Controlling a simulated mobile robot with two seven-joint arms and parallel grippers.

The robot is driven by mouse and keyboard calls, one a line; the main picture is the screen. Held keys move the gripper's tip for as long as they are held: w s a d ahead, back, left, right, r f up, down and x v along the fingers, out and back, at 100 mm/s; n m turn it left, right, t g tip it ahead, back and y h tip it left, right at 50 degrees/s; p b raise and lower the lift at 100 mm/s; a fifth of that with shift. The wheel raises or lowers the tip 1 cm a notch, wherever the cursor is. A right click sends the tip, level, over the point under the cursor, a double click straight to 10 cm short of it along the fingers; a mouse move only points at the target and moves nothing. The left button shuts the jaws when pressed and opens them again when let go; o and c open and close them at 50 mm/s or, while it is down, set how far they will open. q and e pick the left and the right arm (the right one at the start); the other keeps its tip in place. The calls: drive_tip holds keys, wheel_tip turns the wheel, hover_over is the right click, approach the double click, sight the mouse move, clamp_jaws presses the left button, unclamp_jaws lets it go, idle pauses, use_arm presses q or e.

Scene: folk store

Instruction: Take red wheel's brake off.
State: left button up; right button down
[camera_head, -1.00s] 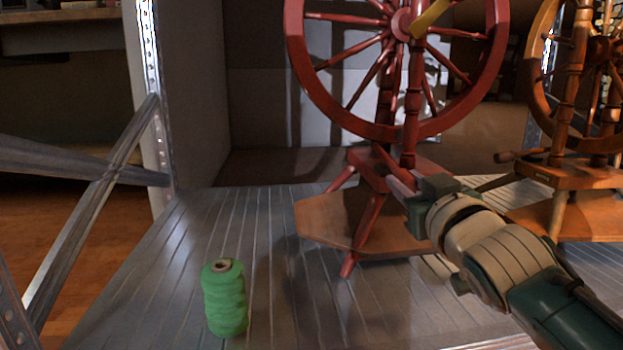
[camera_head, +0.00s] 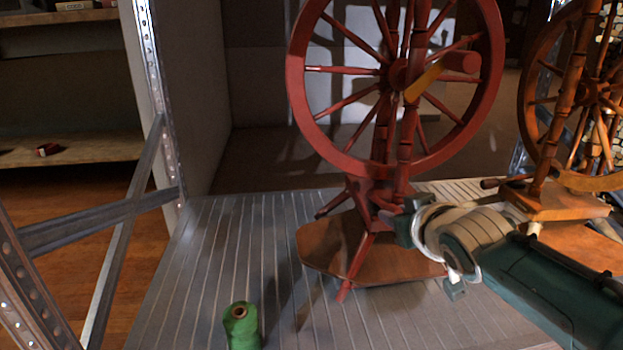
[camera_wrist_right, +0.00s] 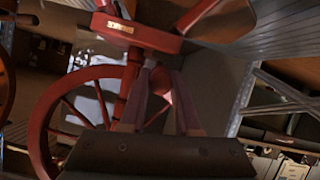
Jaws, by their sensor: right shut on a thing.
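The red spinning wheel (camera_head: 300,95) stands upright on the slatted shelf. It has a yellow crank arm (camera_head: 424,82) and a red crank handle (camera_head: 460,62). It also shows in the right wrist view (camera_wrist_right: 40,125). My right gripper (camera_head: 392,217) is at the right side of the red base block, below the wheel rim. In the right wrist view its two fingers (camera_wrist_right: 160,100) point at the underside of the red base (camera_wrist_right: 150,37) and are shut on a small red knob (camera_wrist_right: 160,78). The fingers largely hide this part. My left gripper is out of view.
A green thread spool (camera_head: 241,328) stands at the shelf's front. A brown spinning wheel (camera_head: 560,205) is close on the right, behind my right arm. Metal rack posts and braces (camera_head: 120,215) border the left. The slatted shelf (camera_head: 215,250) is clear left of the red wheel.

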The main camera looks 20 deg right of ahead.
drive_tip(key=shift+w+r+g+p, duration=0.25)
drive_tip(key=shift+r+g+p, duration=0.4)
drive_tip(key=shift+p, duration=0.7)
drive_tip(key=c, duration=0.6)
unclamp_jaws()
drive_tip(key=shift+s+r, duration=0.15)
drive_tip(key=shift+s, duration=0.05)
drive_tip(key=p+v, duration=0.8)
drive_tip(key=v, duration=0.1)
drive_tip(key=shift+s+r+p, duration=0.15)
drive_tip(key=shift+s+p, duration=0.05)
drive_tip(key=shift+p, duration=0.1)
drive_tip(key=shift+d, duration=0.1)
